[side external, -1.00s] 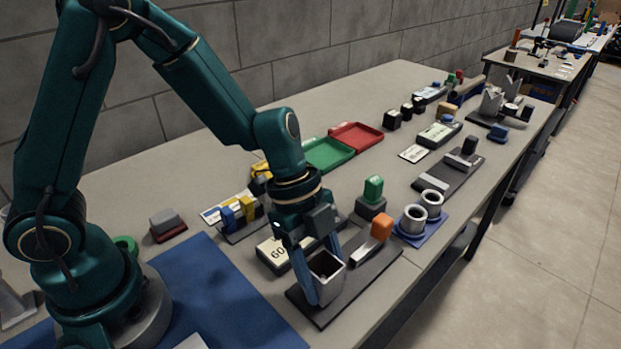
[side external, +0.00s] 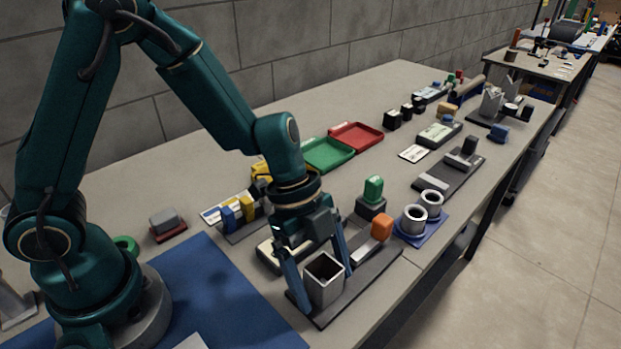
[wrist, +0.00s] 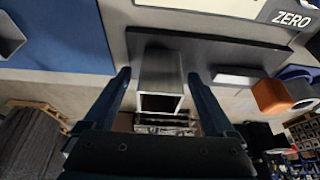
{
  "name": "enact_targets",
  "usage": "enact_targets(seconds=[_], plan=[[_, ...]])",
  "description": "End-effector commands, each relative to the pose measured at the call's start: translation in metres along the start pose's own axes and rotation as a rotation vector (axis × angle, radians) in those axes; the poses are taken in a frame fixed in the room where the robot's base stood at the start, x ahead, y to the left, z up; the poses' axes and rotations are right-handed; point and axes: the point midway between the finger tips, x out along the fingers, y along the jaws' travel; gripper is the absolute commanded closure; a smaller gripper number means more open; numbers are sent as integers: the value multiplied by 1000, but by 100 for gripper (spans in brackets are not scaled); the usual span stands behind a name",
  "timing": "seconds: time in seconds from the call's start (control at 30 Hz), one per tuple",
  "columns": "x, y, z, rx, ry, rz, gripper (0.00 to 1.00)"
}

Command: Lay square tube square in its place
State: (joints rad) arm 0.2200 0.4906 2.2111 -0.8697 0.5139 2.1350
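The square tube (side external: 324,291), grey and hollow, stands on a dark base plate (side external: 362,287) with its open end up. In the wrist view the tube (wrist: 160,72) lies between my two fingers, with its open end toward the camera and the dark plate (wrist: 215,48) behind it. My gripper (side external: 325,288) is open around the tube, one finger on each side. The wrist view shows a gap between the tube and each finger of my gripper (wrist: 159,76). The tube's underside and its seat on the plate are hidden.
A grey bar with an orange block (side external: 381,227) sits on the same plate, just behind the tube. A blue base with two grey rings (side external: 414,219) is to the right. Blue mat (side external: 215,290) lies left.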

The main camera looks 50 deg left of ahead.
Motion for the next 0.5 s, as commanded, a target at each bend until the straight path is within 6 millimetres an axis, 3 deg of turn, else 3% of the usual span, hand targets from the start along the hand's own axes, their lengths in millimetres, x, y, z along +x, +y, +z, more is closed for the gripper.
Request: enact_targets(seconds=[0.27, 0.5], plan=[[0, 0, 0, 0, 0, 0, 10], [-22, -2, 0, 1, 3, -7, 10]])
